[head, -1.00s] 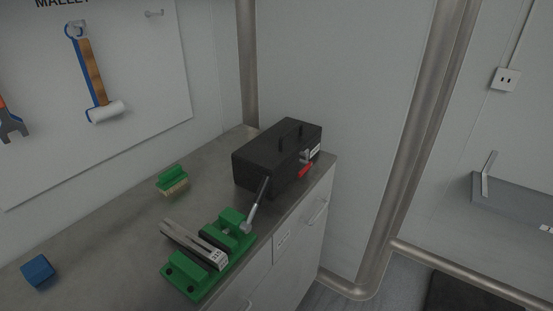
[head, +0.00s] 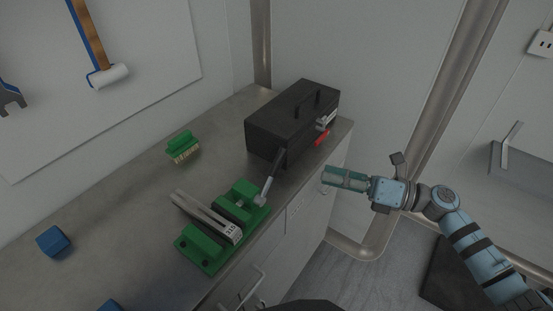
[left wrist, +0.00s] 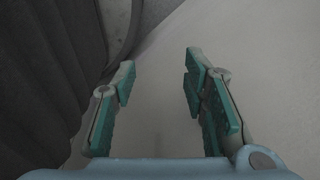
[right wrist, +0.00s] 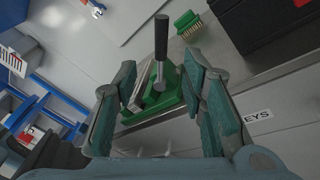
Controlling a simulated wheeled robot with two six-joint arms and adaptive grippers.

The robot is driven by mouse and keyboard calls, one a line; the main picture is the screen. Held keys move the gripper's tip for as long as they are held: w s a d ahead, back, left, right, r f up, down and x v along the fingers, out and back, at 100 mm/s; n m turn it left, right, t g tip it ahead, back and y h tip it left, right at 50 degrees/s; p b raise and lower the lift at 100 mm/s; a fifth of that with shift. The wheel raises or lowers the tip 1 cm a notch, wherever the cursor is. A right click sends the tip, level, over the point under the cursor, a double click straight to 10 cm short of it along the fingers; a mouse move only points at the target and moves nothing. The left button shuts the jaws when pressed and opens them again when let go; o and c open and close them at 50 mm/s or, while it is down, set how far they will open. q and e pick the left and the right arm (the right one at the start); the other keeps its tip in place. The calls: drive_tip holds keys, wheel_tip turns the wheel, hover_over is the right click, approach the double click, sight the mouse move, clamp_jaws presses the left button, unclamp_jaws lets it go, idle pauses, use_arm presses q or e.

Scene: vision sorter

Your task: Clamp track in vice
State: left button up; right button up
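A green vice (head: 212,247) sits on the grey workbench near its front edge. A grey metal track (head: 207,217) with a white label lies across the vice, between its green jaws; I cannot tell whether the jaws grip it. The vice's handle (head: 266,190) with a dark grip points up at its right side. In the right wrist view the handle (right wrist: 161,47) shows ahead between the fingers. My right gripper (head: 326,177) is open and empty, right of the vice and apart from it. My left gripper (left wrist: 160,82) is open and empty, seen only in its wrist view.
A green brush (head: 182,146) and a blue block (head: 53,241) lie on the workbench (head: 130,205). A mallet (head: 104,75) hangs on the wall board.

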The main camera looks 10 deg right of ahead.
sight(278, 162)
drive_tip(key=p+x, duration=0.2)
drive_tip(key=x, duration=1.1)
drive_tip(key=shift+w+a, duration=0.1)
drive_tip(key=shift+w, duration=0.2)
clamp_jaws()
